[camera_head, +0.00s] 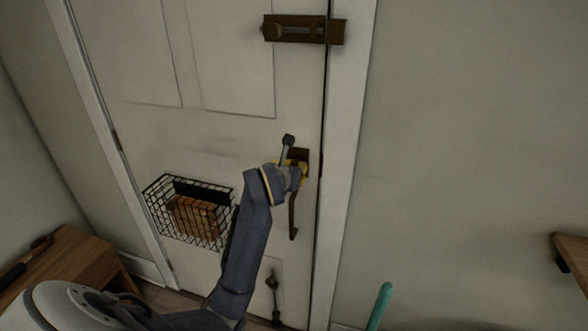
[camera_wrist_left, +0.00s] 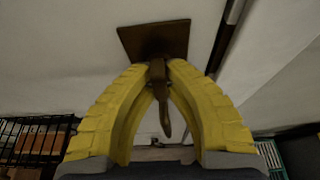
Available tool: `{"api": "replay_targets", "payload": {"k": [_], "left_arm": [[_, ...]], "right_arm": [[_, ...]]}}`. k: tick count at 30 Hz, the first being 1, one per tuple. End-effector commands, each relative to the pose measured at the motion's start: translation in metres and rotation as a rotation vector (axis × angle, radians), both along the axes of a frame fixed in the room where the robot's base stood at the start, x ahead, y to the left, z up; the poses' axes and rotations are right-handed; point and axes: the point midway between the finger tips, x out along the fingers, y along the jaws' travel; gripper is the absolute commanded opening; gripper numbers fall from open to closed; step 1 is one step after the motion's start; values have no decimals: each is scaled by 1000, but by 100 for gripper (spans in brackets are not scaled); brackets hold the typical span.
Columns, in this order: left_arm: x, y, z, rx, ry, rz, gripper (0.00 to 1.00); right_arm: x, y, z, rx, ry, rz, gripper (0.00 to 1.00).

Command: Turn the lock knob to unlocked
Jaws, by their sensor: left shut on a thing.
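The lock knob (camera_wrist_left: 158,75) is a small dark brown lever on a square brown plate (camera_wrist_left: 155,38), seen in the left wrist view. In the head view the plate (camera_head: 300,155) shows at the right side of the white door. My left gripper (camera_wrist_left: 162,70) has yellow fingers closed on both sides of the knob near the plate. The knob's tail hangs down between the fingers, tilted slightly to the right. In the head view my left gripper (camera_head: 295,165) is at the plate, and my arm hides most of the knob. My right gripper is not in view.
A slide bolt (camera_head: 303,29) is higher on the door. A long brown handle (camera_head: 293,215) hangs below the plate. A wire basket (camera_head: 190,210) holds brown blocks at the left. Wooden furniture stands lower left (camera_head: 75,262) and at the right edge (camera_head: 575,258).

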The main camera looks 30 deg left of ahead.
Motion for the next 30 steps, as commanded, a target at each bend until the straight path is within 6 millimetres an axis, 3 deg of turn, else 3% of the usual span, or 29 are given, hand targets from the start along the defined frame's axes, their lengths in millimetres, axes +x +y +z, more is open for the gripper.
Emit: {"api": "replay_targets", "payload": {"k": [17,18,23,30], "left_arm": [[0,0,0,-27,-8,0,0],[0,0,0,-27,-8,0,17],[0,0,0,-26,-8,-1,35],[0,0,0,-26,-7,-1,36]], "right_arm": [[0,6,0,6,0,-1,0],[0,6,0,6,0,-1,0],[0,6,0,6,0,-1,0],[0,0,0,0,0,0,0]]}}
